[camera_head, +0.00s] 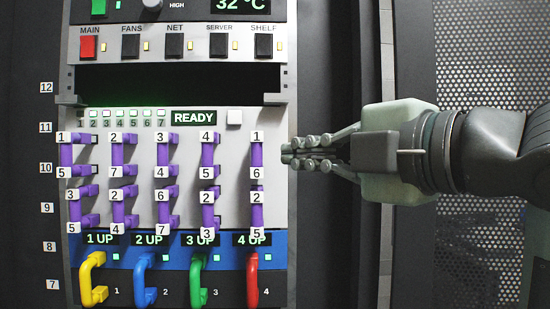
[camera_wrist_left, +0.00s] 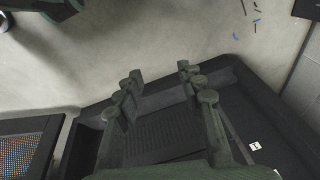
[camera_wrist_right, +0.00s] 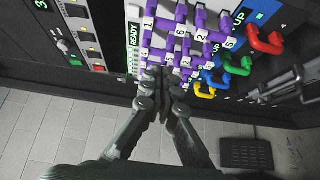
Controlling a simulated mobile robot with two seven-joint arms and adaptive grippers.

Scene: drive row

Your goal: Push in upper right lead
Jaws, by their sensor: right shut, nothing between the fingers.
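Purple leads with white number tags stand in columns on the grey panel (camera_head: 230,215). The upper right lead (camera_head: 257,155) has a 1 tag at its top; how far it sticks out I cannot tell. My right gripper (camera_head: 287,154) is shut and empty, just right of that lead at the panel's right edge, apart from it in the picture. In the right wrist view its fingertips (camera_wrist_right: 162,78) are together in front of the purple leads (camera_wrist_right: 180,38). My left gripper (camera_wrist_left: 158,75) is open and empty, seen only in the left wrist view, away from the panel.
A READY display (camera_head: 194,118) and a white button (camera_head: 234,117) sit above the leads. Yellow (camera_head: 88,275), blue (camera_head: 140,275), green (camera_head: 196,275) and red (camera_head: 252,275) handles stick out below. A switch row (camera_head: 174,46) is above. A perforated door (camera_head: 490,60) stands at right.

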